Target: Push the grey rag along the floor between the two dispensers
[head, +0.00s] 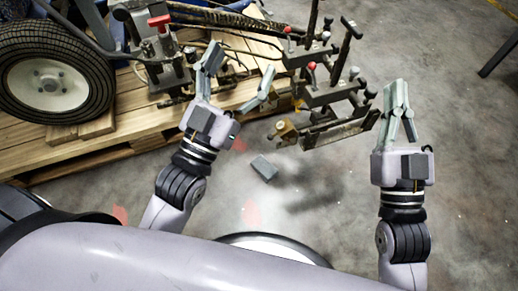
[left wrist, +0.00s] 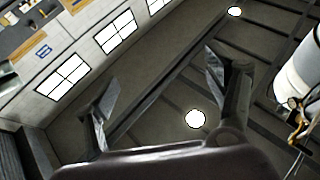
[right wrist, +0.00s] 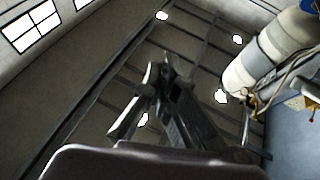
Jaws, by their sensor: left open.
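The grey rag (head: 265,168) looks like a small dark grey block flat on the concrete floor, below and right of my left gripper in the head view. My left gripper (head: 242,62) is open and empty, its fingers spread; they also show apart in the left wrist view (left wrist: 160,85). My right gripper (head: 395,86) has its fingers together with nothing visible between them; the tips meet in the right wrist view (right wrist: 162,72). Two metal assemblies that may be the dispensers stand beyond: one on the left (head: 165,60), one on the right (head: 335,95). Neither gripper touches the rag.
A wooden pallet (head: 60,148) with a large wheel (head: 50,75) takes up the upper left. Hoses and bars run between the assemblies. Faint red marks (head: 252,212) lie on the floor. Open floor (head: 470,150) extends to the right. The wrist views show mostly ceiling and windows.

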